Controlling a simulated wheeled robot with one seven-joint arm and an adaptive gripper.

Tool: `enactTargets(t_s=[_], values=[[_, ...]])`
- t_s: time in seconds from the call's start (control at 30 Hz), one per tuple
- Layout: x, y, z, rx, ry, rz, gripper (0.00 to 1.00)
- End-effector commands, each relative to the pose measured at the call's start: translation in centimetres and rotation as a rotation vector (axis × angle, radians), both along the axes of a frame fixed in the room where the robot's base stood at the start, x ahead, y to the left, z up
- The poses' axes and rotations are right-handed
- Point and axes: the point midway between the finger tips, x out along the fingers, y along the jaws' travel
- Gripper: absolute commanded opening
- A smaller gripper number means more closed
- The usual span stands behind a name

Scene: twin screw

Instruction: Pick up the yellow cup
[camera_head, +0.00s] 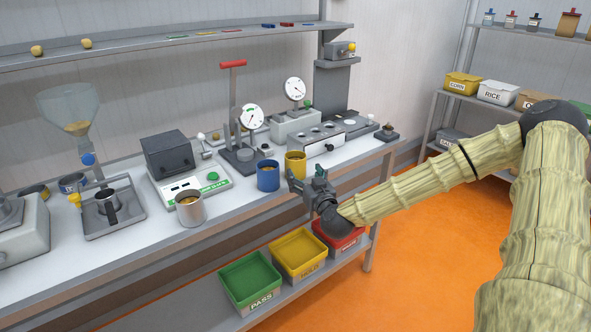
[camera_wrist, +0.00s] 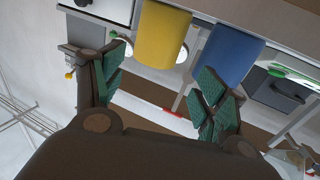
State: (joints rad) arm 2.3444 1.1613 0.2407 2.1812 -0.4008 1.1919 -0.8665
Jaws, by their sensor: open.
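The yellow cup (camera_head: 295,161) stands upright near the front edge of the workbench (camera_head: 236,205), just right of a blue cup (camera_head: 268,176). My gripper (camera_head: 303,181) is open and empty in front of the yellow cup, at the bench's front edge. In the wrist view, the yellow cup (camera_wrist: 161,36) shows just beyond the gap between the green-padded fingers (camera_wrist: 163,62), and I see no contact. The blue cup (camera_wrist: 233,53) appears beside it, close beyond the right finger. The yellow cup's lower part is partly hidden by my gripper in the head view.
A white-grey cup (camera_head: 190,210) stands further left, near a scale (camera_head: 188,178). Gauge stands and a holed block (camera_head: 322,137) sit behind the cups. Green (camera_head: 250,284), yellow (camera_head: 298,256) and red bins (camera_head: 338,238) lie on the lower shelf.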

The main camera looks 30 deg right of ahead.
Motion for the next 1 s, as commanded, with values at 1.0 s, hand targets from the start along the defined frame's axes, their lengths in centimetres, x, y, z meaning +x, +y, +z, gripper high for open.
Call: enactTargets(t_s=[1.0], values=[[8.4,-2.7,0.5,-0.002,-0.006,-0.006,0.73]])
